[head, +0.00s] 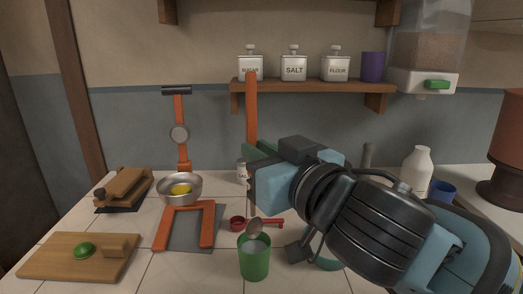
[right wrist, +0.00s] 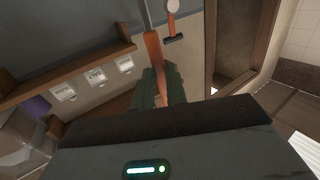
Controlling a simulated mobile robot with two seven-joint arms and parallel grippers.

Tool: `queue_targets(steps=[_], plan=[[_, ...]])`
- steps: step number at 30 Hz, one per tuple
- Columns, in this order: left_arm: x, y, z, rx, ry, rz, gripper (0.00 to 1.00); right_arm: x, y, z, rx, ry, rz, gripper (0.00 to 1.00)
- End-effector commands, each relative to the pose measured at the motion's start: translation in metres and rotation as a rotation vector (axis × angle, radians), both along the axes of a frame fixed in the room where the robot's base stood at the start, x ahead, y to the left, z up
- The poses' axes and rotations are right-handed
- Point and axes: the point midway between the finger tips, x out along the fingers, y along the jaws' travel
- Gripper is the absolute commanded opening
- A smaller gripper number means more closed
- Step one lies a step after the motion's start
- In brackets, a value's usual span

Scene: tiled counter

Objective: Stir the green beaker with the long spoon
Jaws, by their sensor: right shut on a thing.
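My right gripper (head: 256,150) comes in from the right in the head view, its green fingers shut on the orange handle (head: 251,105) of the long spoon. The handle stands nearly upright above the fingers. The right wrist view also shows the handle (right wrist: 154,52) between the fingers, with a grey shaft beyond it. In the head view, my gripper hides part of the spoon. A grey spoon bowl (head: 254,226) shows at the mouth of the green beaker (head: 254,261); I cannot tell how deep it reaches. The beaker stands upright at the front of the counter. My left gripper is out of view.
A red measuring spoon (head: 273,223) lies just behind the beaker. Left are an orange stand (head: 207,225), a metal bowl (head: 179,190) and a cutting board (head: 60,262). A white bottle (head: 417,172) and blue cup (head: 442,190) stand at right. A shelf (head: 310,87) overhangs behind.

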Motion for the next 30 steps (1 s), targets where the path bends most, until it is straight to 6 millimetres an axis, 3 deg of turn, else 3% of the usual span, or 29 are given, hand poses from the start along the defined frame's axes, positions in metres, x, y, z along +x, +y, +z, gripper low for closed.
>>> queue_targets(steps=[30], plan=[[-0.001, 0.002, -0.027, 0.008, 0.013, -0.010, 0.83, 0.000, 0.000, -0.070, 0.000, 0.001, 0.000, 0.00]])
